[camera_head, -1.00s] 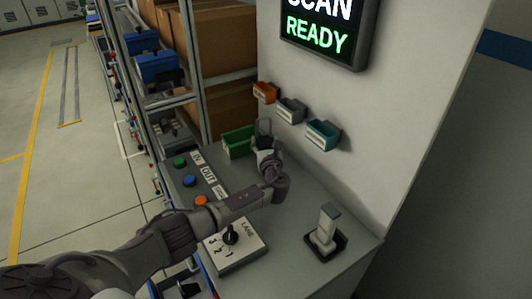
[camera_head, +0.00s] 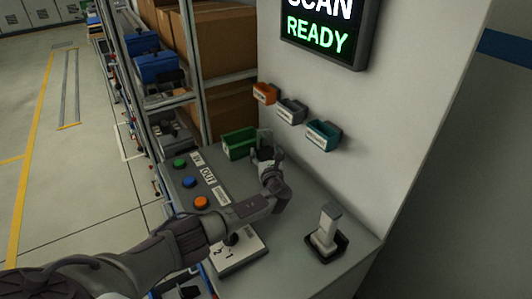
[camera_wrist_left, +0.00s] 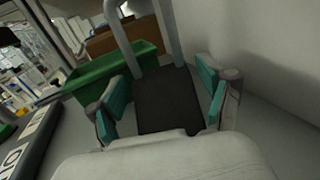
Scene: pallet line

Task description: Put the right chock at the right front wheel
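A dark block with a grey loop-like handle (camera_head: 265,136) stands on the grey worktop beside the green bin. I cannot tell if it is the chock. My left gripper (camera_head: 267,155) is around this block. In the left wrist view the block (camera_wrist_left: 168,100) lies between the teal finger pads, with a narrow gap showing at the left pad, so the gripper (camera_wrist_left: 165,95) looks open. No wheel can be made out. My right gripper is not in view.
The green bin (camera_head: 236,143) is just left of the gripper. Buttons and a lane selector panel (camera_head: 231,258) line the worktop's left, partly under my left arm. A holder with a grey device (camera_head: 326,237) stands at right. Small wall bins (camera_head: 323,134) hang above.

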